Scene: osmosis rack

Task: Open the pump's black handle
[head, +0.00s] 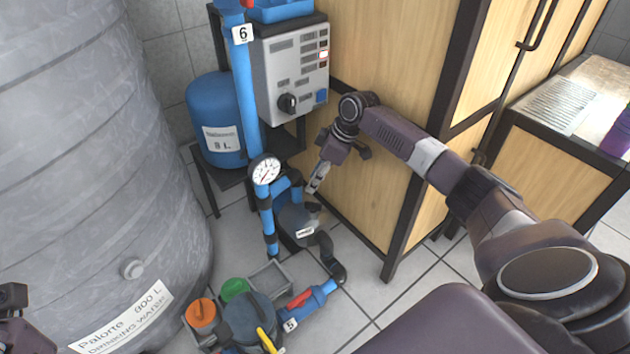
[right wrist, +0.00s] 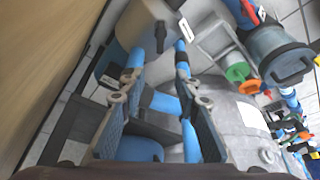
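The pump (head: 296,222) is a grey-blue body with a white label, low beside the blue pipes and the wooden cabinet. A small black part that looks like its handle (head: 313,207) is at its upper right. In the right wrist view the pump (right wrist: 140,22) is at the top, with the black handle (right wrist: 160,36) beyond the fingertips. My right gripper (head: 316,182) is just above the pump, pointing down. In the right wrist view its fingers (right wrist: 158,80) are apart with nothing held. My left gripper (head: 12,298) shows only partly at the lower left edge; its fingers are unclear.
A large grey tank (head: 90,150) fills the left. A blue pressure tank (head: 212,100), gauge (head: 265,170) and grey control box (head: 292,75) stand behind the pump. The wooden cabinet (head: 365,200) is close on the right. Filter parts (head: 250,318) are on the floor in front.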

